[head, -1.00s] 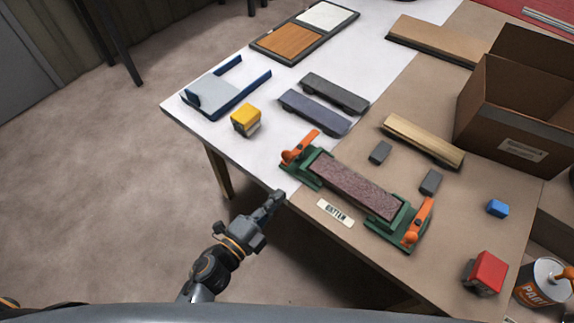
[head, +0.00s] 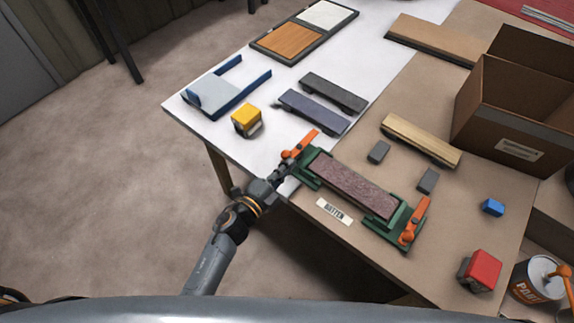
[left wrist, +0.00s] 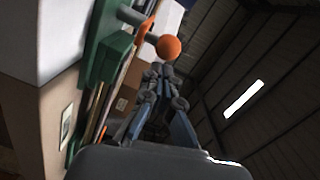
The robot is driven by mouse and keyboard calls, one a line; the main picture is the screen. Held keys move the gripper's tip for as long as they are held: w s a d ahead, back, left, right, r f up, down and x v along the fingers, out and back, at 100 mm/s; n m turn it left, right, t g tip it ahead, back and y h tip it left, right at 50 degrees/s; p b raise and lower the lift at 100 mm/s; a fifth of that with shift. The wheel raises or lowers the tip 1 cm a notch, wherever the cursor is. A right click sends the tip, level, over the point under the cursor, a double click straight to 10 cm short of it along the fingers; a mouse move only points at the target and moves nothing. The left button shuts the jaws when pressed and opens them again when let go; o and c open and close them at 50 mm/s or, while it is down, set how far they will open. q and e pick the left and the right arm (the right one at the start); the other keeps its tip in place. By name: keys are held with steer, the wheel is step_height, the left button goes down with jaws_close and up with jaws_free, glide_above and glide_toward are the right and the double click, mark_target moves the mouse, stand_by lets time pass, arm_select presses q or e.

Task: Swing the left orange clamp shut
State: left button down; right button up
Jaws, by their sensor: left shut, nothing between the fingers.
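The left orange clamp (head: 301,143) stands on the left end of a green fixture (head: 308,172). Its lever slants up to the right, with a ball knob at its lower left end. The knob shows large in the left wrist view (left wrist: 168,47). A dark red-brown block (head: 350,185) lies in the fixture. The right orange clamp (head: 415,222) is on the other end. My left gripper (head: 287,170) is shut and empty, close beside the left clamp's knob. In the left wrist view its fingertips (left wrist: 160,72) are just below the knob; I cannot tell whether they touch it. My right gripper is out of view.
A label reading BATTEN (head: 335,212) lies at the table's front edge. A yellow block (head: 246,120) and dark sanding blocks (head: 315,110) are behind the left clamp. A red block (head: 481,269) and a cardboard box (head: 500,120) are at right.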

arm_select(q)
steer(key=shift+a, duration=0.2)
steer(key=shift+w+a+m+g+h, duration=0.1)
steer(key=shift+a+m+g+h, duration=0.1)
steer(key=shift+m+g+h, duration=0.15)
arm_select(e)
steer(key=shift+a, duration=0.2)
